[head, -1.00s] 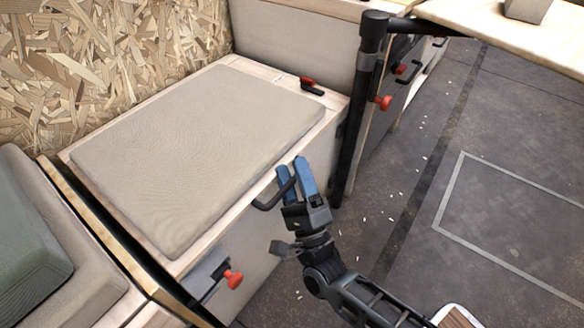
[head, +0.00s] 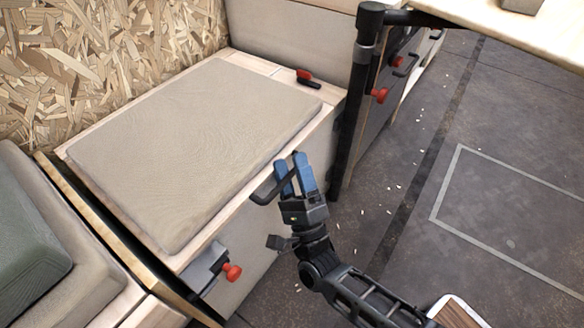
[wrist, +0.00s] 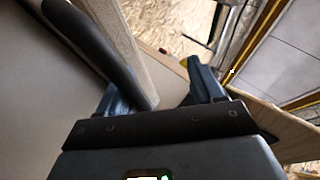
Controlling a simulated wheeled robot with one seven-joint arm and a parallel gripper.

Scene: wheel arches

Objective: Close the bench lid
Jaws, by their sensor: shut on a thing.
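The bench lid (head: 262,70) is pale wood with a beige cushion (head: 190,145) on top. It lies flat or nearly flat on the bench in the head view; I cannot tell whether a small gap is left under its front edge. A black bar handle (head: 268,188) sits at the lid's front edge. My gripper (head: 293,168) has its blue fingers around the right end of this handle, shut on it. In the wrist view my gripper (wrist: 160,85) has the dark handle (wrist: 95,45) running in from the upper left, with a wooden edge behind; the grip itself is partly hidden.
A black post (head: 355,110) stands just right of the bench, under a pale tabletop (head: 490,22). A red knob (head: 232,272) sticks out of the bench front. A grey-green cushion (head: 30,220) lies at left.

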